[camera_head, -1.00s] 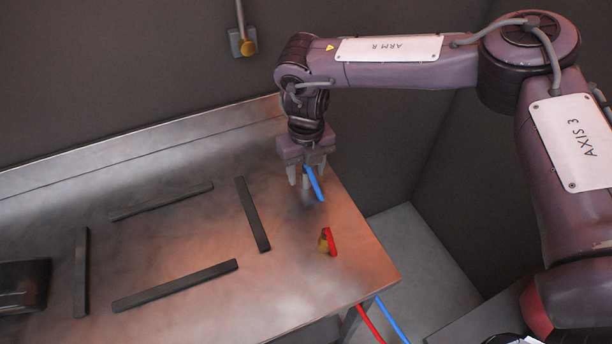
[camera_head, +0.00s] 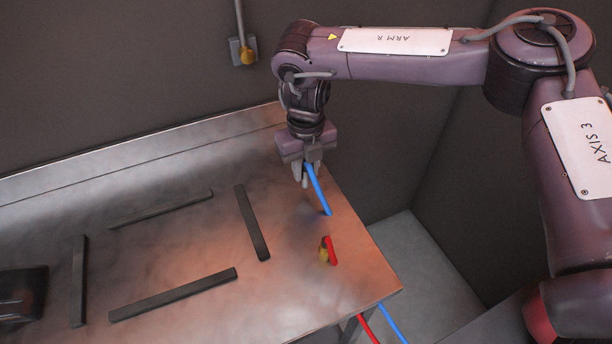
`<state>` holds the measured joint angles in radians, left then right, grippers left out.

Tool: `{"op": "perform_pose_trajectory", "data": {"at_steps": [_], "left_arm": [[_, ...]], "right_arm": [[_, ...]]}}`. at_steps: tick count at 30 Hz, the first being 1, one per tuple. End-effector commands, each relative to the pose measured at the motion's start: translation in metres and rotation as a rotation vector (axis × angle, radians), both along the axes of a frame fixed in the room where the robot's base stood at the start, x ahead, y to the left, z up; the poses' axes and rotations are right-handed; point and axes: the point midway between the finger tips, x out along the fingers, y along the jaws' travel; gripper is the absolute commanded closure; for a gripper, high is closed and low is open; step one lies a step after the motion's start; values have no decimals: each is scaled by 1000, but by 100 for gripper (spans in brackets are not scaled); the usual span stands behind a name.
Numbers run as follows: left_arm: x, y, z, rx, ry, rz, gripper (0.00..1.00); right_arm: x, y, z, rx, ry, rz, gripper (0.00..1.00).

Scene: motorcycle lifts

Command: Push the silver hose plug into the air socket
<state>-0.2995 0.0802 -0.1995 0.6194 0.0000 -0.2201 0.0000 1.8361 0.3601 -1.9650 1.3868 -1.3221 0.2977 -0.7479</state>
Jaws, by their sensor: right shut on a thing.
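My right gripper (camera_head: 304,178) points down above the right part of the metal bench (camera_head: 190,235). It is shut on the end of the blue hose (camera_head: 319,193), which slants down and right from between the fingers. The silver plug itself is hidden or too small to make out at the fingers. A grey wall fitting with a brass-coloured end (camera_head: 247,54), which looks like the air socket, is up on the back wall, left of and above the gripper, well apart from it. My left gripper is not in view.
A red hose end with a brass plug (camera_head: 329,251) lies on the bench near its right edge. Several dark bars, one of them (camera_head: 252,222) nearest the gripper, form a frame on the bench. A dark object (camera_head: 22,293) stands at the left edge. The bench has a raised back edge.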

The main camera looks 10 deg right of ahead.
Motion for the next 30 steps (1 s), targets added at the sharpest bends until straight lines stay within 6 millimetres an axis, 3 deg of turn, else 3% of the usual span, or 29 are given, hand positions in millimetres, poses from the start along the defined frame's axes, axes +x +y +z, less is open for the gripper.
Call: {"op": "perform_pose_trajectory", "data": {"at_steps": [7,15,22,30], "left_arm": [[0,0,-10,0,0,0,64],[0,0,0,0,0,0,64],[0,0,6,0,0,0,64],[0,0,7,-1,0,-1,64]], "right_arm": [[1,1,59,2,-6,0,95],[1,0,125,-2,-6,1,95],[1,0,157,-1,-3,1,95],[0,0,169,0,0,1,95]]}}
